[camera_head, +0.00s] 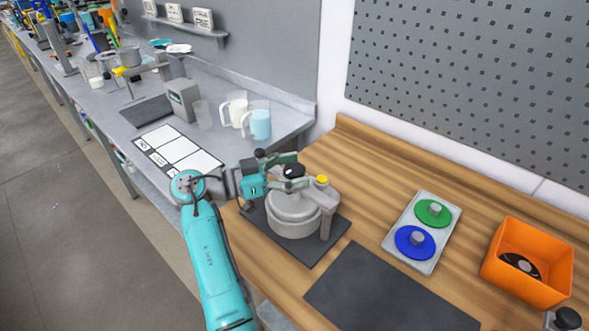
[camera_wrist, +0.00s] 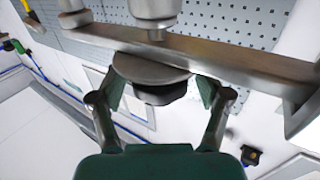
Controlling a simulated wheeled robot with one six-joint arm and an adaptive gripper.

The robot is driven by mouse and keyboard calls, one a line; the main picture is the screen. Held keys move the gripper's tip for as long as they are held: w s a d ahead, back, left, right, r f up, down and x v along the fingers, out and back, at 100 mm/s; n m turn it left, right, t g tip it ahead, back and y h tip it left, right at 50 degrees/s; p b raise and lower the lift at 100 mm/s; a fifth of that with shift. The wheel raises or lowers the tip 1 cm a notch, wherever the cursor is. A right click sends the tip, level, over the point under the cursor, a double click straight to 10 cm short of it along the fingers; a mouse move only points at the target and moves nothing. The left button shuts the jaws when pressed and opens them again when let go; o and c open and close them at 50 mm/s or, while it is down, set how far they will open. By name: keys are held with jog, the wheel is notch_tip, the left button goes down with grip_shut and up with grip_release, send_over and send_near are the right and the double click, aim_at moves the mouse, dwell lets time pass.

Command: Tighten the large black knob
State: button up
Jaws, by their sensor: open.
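A pale grey round vessel (camera_head: 292,212) with a metal clamp frame across its top stands on a dark mat on the wooden bench. A black knob (camera_head: 294,170) sits on top of it; in the wrist view a dark knob (camera_wrist: 160,93) hangs below a grey disc and a metal bar (camera_wrist: 215,58). My gripper (camera_head: 291,169) reaches in from the left at the height of the knob. In the wrist view my gripper (camera_wrist: 160,85) is open, one finger on each side of the knob, with visible gaps. Contact is not seen.
A yellow-topped post (camera_head: 322,180) rises at the vessel's right. A grey tray (camera_head: 405,246) with green and blue discs, an orange bin (camera_head: 527,270) and a dark mat (camera_head: 385,297) lie to the right. Jugs (camera_head: 257,122) stand on the grey bench behind. A perforated panel backs the bench.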

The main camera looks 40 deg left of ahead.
aim_at(295, 168)
notch_tip(295, 168, up, 10)
dwell(0.6)
dwell(0.4)
